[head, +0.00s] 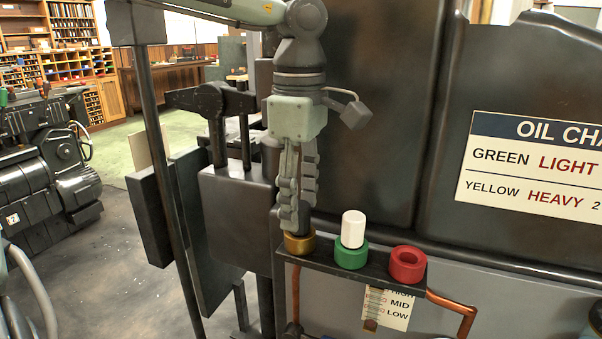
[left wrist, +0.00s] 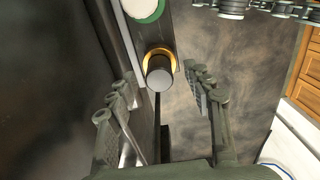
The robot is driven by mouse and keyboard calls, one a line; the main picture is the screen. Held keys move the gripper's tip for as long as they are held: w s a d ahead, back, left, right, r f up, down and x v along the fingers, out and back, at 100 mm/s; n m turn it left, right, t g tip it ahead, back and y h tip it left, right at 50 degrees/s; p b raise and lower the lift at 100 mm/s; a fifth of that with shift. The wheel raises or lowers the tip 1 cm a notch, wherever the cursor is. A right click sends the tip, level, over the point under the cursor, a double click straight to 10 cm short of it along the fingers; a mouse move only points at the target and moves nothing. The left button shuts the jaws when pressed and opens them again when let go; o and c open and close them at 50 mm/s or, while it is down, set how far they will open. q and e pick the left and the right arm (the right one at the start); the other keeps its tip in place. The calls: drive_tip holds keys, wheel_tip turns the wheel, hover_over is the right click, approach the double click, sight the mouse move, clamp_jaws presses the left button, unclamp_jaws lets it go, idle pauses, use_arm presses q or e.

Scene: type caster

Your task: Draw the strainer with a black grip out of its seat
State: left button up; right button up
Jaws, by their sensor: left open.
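The strainer with a black grip (left wrist: 160,76) stands in a brass-yellow ring seat (head: 300,243) at the left end of a dark bar. In the left wrist view its round grey end faces me, with the yellow ring around its base. My left gripper (head: 293,205) points down just above this seat, and its fingers hide most of the grip in the head view. In the left wrist view the gripper (left wrist: 160,93) is open, one finger on each side of the grip, with gaps showing. My right gripper is not in view.
A white-gripped strainer (head: 353,229) stands in the green ring (head: 351,255), close right of the yellow one. The red ring (head: 407,264) is empty. The dark machine casing (head: 380,110) rises close behind. A copper pipe (head: 452,312) runs below the bar.

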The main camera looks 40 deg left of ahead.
use_arm(q)
drive_tip(key=shift+f, duration=0.85)
drive_tip(key=shift+c, duration=0.4)
clamp_jaws()
